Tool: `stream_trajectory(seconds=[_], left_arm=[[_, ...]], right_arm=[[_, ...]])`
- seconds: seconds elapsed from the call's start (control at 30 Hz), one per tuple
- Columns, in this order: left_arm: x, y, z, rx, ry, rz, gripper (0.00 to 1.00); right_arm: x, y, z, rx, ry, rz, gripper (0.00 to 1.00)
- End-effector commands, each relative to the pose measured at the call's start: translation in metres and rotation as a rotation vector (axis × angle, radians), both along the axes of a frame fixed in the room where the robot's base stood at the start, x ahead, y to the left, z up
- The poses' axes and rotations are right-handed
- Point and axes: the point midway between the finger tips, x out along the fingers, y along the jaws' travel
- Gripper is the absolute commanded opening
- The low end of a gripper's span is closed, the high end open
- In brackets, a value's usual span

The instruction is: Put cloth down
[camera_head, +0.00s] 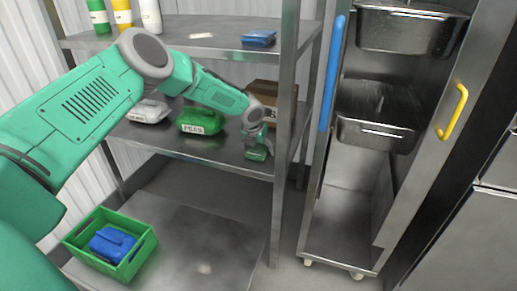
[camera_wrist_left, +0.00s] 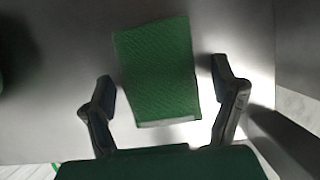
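A green cloth (camera_wrist_left: 155,70) lies flat on a grey metal surface in the left wrist view, between the two dark fingers of my left gripper (camera_wrist_left: 165,86). The fingers stand apart, with a gap on each side of the cloth. In the head view my left gripper (camera_head: 257,150) is low at the front edge of the middle shelf (camera_head: 215,152). A green patch shows there, but I cannot tell cloth from gripper. My right gripper is not in view.
Green bags (camera_head: 201,121), a white bag (camera_head: 148,111) and a cardboard box (camera_head: 266,93) stand on the middle shelf. A blue item (camera_head: 259,38) lies on the upper shelf. A green crate (camera_head: 147,246) holds a blue item (camera_head: 112,244). A shelf post (camera_head: 283,130) stands right of my gripper.

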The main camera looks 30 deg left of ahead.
Motion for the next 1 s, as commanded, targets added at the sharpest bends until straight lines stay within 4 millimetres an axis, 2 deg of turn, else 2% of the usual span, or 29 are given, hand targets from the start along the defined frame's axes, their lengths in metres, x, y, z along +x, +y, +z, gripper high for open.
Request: stream_trajectory(seconds=[0.3, 0.5, 0.63, 0.8, 1.0], left_arm=[[0.000, 0.000, -0.002, -0.003, -0.002, 0.001, 0.79], [-0.013, -0.003, 0.038, 0.000, -0.001, -0.004, 0.79], [-0.022, -0.005, 0.056, 0.000, -0.001, -0.003, 0.79], [-0.028, -0.007, 0.067, -0.001, 0.000, -0.001, 0.79], [-0.030, -0.006, 0.068, -0.001, 0.001, 0.000, 0.79]], right_arm=[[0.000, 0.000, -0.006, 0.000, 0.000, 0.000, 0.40], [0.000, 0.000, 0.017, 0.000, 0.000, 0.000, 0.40], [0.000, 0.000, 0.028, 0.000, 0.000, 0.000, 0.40], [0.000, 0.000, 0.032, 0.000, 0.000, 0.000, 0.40], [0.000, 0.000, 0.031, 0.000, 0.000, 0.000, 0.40]])
